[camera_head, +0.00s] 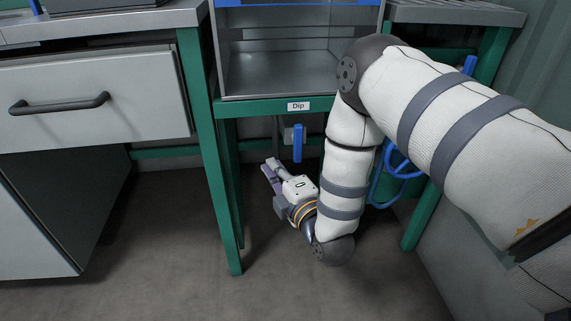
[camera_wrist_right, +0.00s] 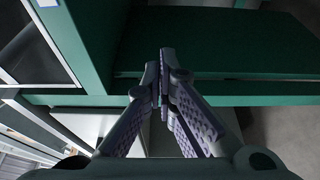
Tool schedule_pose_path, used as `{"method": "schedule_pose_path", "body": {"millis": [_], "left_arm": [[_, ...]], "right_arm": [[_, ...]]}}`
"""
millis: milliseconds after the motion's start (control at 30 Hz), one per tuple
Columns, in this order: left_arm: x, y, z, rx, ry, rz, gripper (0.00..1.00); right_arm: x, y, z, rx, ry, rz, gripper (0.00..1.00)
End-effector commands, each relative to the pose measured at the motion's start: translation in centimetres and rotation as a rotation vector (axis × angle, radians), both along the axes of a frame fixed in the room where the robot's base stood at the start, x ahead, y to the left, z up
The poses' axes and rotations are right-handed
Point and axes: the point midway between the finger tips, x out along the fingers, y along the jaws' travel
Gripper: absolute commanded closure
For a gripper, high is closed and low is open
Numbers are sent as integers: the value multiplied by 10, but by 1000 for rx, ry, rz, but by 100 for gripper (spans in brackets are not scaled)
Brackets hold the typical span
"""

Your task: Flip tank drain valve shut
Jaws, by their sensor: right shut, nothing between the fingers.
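The metal tank (camera_head: 270,72) sits in the green frame above a label reading "Dip" (camera_head: 298,106). Under it, the drain valve's blue lever (camera_head: 298,143) hangs straight down beside a small grey fitting. My right gripper (camera_head: 269,169) is below and left of the lever, apart from it, with its fingers pointing up and left. It is shut and empty. In the right wrist view the fingertips (camera_wrist_right: 161,70) meet in front of green frame parts, and I cannot make out the lever there. My left gripper is out of view.
A green leg (camera_head: 215,180) stands left of the gripper, beside a drawer cabinet (camera_head: 90,100). A blue hose (camera_head: 390,172) hangs to the right behind my right arm. The floor (camera_head: 160,235) below is clear.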

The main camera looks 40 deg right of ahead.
Motion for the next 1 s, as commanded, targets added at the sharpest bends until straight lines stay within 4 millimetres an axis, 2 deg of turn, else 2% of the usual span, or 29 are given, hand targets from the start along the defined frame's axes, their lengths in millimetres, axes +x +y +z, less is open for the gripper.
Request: {"method": "schedule_pose_path", "body": {"millis": [133, 200, 400, 1000], "left_arm": [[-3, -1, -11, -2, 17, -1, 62], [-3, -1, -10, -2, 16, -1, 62], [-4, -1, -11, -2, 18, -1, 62], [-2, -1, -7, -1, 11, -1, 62]], "right_arm": [[31, -8, -3, 0, -2, -3, 100], [20, -21, -2, 0, 4, -6, 100], [8, -38, -1, 0, 2, -1, 100], [6, -47, 1, -31, 17, 2, 100]]}}
